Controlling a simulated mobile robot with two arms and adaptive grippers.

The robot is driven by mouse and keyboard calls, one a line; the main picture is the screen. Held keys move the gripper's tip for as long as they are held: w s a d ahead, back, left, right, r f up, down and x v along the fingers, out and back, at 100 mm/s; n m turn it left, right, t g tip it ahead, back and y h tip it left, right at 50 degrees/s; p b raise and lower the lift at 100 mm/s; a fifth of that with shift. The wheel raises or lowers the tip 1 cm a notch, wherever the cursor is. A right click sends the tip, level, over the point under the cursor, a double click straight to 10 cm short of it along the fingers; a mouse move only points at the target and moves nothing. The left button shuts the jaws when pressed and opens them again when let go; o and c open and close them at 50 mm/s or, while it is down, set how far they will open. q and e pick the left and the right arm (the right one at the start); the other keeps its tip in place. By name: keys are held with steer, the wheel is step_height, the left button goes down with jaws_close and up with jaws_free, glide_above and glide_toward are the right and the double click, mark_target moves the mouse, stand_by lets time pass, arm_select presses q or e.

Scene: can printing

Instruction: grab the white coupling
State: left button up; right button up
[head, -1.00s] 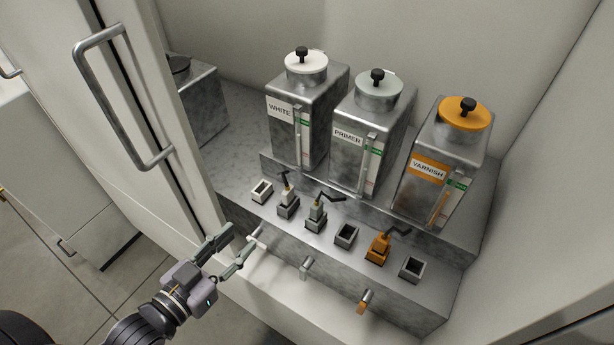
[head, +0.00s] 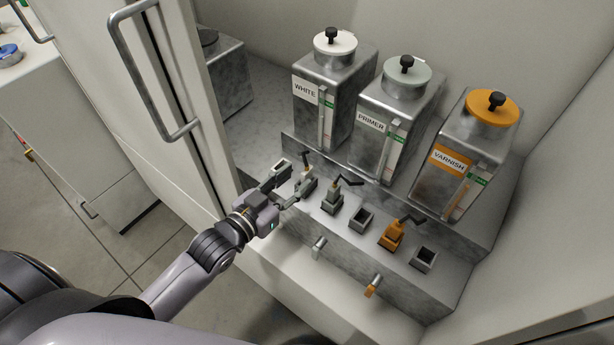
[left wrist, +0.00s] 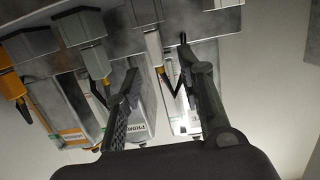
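The white coupling (head: 307,173), with a dark lever on top, stands on the lower metal ledge in front of the WHITE canister (head: 310,115). My left gripper (head: 300,179) reaches it from the left, fingers open on either side of it and partly covering its base. In the left wrist view, the white coupling (left wrist: 154,46) lies between the two open fingers (left wrist: 158,62). A gap shows on both sides there; I cannot tell whether either finger touches it. My right gripper is not in view.
The primer coupling (head: 331,198) stands close to the right of my left gripper. Beyond it are an empty square socket (head: 361,220), the orange varnish coupling (head: 392,235) and another socket (head: 424,259). The open cabinet door (head: 195,100) stands close on the left.

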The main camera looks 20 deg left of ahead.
mark_target(302, 176)
arm_select(q)
steer(key=shift+f+p+x, duration=0.15)
steer(key=shift+f+x, duration=0.05)
steer(key=shift+x, duration=1.15)
steer(key=shift+f+p+x, duration=0.15)
steer(key=shift+x, duration=1.25)
steer(key=shift+s, duration=0.15)
jaws_close()
